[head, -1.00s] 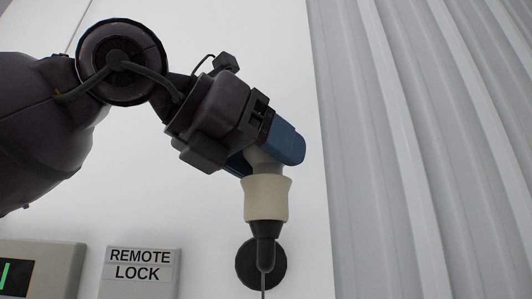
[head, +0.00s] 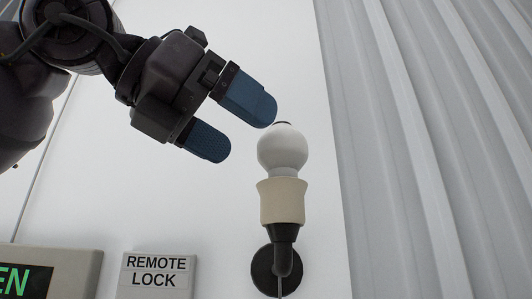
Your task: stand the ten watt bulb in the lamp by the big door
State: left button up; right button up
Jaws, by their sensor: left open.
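The white round bulb (head: 282,150) stands upright in the cream socket of the wall lamp (head: 282,202). A small dark mark shows at the bulb's top; any wattage print cannot be read. The lamp has a black arm and a round black wall plate. It is on the white wall beside the big corrugated door (head: 425,150). My left gripper (head: 237,128) is open and empty, up and left of the bulb. Its two blue fingers are apart from the bulb, the upper one close to the bulb's top. My right gripper is not in view.
A sign reading REMOTE LOCK (head: 157,275) is on the wall at the lower left of the lamp. A panel with a green-lit display (head: 75,270) is at the bottom left corner. The wall right of the lamp is clear.

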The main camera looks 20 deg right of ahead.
pick_arm(q)
jog(key=v, duration=0.5)
jog(key=shift+s+a, duration=0.1)
jog(key=shift+a, duration=0.05)
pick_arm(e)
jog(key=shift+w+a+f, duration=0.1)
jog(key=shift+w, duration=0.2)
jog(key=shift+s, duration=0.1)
